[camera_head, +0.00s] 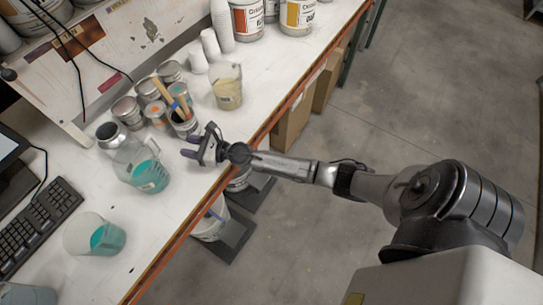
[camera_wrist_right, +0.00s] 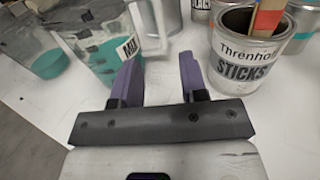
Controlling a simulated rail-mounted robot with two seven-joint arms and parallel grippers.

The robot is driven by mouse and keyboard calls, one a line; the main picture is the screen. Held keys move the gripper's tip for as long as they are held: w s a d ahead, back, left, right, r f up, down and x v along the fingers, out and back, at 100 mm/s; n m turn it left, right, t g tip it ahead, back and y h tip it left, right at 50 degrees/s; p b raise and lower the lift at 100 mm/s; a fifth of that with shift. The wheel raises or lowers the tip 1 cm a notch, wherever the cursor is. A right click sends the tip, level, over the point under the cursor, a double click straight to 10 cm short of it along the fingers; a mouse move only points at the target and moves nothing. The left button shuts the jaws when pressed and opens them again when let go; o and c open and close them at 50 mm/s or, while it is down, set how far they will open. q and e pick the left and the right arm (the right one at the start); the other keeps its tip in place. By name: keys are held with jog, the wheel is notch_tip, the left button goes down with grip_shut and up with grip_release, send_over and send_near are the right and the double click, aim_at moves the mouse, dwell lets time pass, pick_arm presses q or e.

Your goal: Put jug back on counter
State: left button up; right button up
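A clear jug (camera_head: 150,176) with teal liquid stands upright on the white counter (camera_head: 62,165). In the right wrist view the jug (camera_wrist_right: 98,50) has a label reading "MIX" and a clear handle on its right side. My right gripper (camera_head: 200,143) is over the counter, just right of the jug. In the right wrist view its purple fingers (camera_wrist_right: 160,78) are apart with nothing clearly held between them. The left fingertip is close to the jug's lower side; I cannot tell if they touch. My left gripper is not in view.
A "STICKS" can (camera_wrist_right: 245,55) with wooden sticks stands right of the gripper. A metal container (camera_head: 111,138) stands behind the jug. Another teal container (camera_head: 80,235), a keyboard (camera_head: 38,228) and a beige-filled beaker (camera_head: 228,93) are also on the counter. Its orange front edge (camera_head: 178,250) is nearby.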

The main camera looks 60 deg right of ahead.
jog(key=s+d+f+m+g+h, duration=0.1)
jog(key=s+f+m+g+h, duration=0.15)
jog(key=s+m, duration=0.7)
jog(key=s+d+f+m+g+h, duration=0.15)
jog(key=s+m+h, duration=0.35)
jog(key=m, duration=0.7)
jog(key=s+f+m+g+h, duration=0.2)
jog(key=s+m+g+h, duration=0.1)
jog(key=s+m, duration=0.7)
jog(key=s+a+m+g+y, duration=0.4)
jog(key=s+a+m+g, duration=0.1)
jog(key=s, duration=0.8)
jog(key=shift+a+m+g, duration=0.15)
jog(key=shift+m+g, duration=0.45)
jog(key=shift+m, duration=0.25)
